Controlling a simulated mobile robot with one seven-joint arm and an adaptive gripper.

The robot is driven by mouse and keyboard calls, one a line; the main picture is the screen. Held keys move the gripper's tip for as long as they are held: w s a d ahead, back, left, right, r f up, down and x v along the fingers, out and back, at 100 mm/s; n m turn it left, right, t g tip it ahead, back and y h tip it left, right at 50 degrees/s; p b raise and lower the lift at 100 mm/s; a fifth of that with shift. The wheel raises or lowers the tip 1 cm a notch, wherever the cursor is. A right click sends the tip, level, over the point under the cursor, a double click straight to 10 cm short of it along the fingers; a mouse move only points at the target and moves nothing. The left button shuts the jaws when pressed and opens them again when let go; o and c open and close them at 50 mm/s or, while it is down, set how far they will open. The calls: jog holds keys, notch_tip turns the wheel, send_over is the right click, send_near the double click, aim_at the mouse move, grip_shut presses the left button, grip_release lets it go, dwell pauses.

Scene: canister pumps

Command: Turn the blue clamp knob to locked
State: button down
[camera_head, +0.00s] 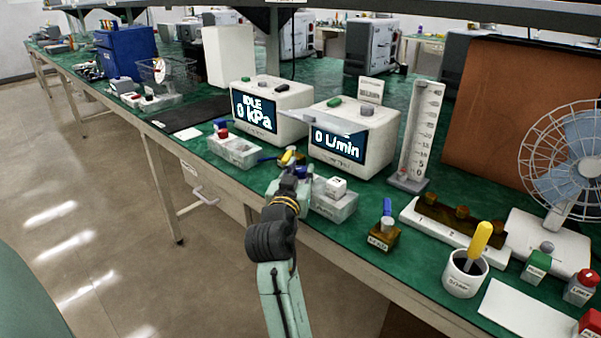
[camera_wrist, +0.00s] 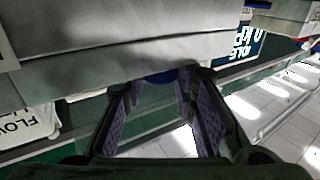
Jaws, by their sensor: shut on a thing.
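A blue knob (camera_wrist: 160,77) shows between the tips of my gripper (camera_wrist: 158,88) in the wrist view. It lies under the edge of a large grey block, which hides most of it. My gripper's purple-padded fingers are shut on the knob, one on each side. In the head view my gripper (camera_head: 292,172) is at the front edge of the green bench, and a bit of blue shows beside it. My wrist hides most of the contact there, and the knob's angle cannot be told.
An IDLE 0 kPa unit (camera_head: 272,107) and a 0 L/min unit (camera_head: 355,137) stand behind my gripper. Grey trays (camera_head: 236,154) (camera_head: 338,206) flank it. A brass block with a blue lever (camera_head: 384,238), a yellow-handled tool in a white cup (camera_head: 464,283) and a fan stand right.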

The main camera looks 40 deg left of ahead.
jog(key=m+h+b, duration=0.1)
jog(key=h, duration=0.1)
jog(key=m+t+h, duration=0.1)
jog(key=m+h+b, duration=0.1)
jog(key=h, duration=0.1)
jog(key=shift+s+a+f+m+t+h+b, duration=0.1)
jog(key=shift+s+a+m+t+h+b, duration=0.05)
jog(key=shift+a+m+t+h+b, duration=0.2)
jog(key=m+h+b, duration=0.1)
jog(key=m+h, duration=0.2)
jog(key=h, duration=0.1)
jog(key=shift+a+b, duration=0.1)
jog(key=shift+b, duration=0.3)
jog(key=m+h, duration=0.1)
jog(key=h, duration=0.1)
jog(key=m+g+h+b, duration=0.1)
jog(key=m+h, duration=0.1)
jog(key=h, duration=0.1)
jog(key=shift+a+m+g+h, duration=0.1)
jog(key=shift+m+g+h, duration=0.15)
jog(key=shift+h, duration=0.1)
jog(key=shift+w+a+m+g+h+b, duration=0.15)
jog(key=shift+m+g+h+b, duration=0.3)
jog(key=shift+m+g+h, duration=0.9)
jog(key=shift+h, duration=0.55)
jog(key=c, duration=1.3)
grip_release()
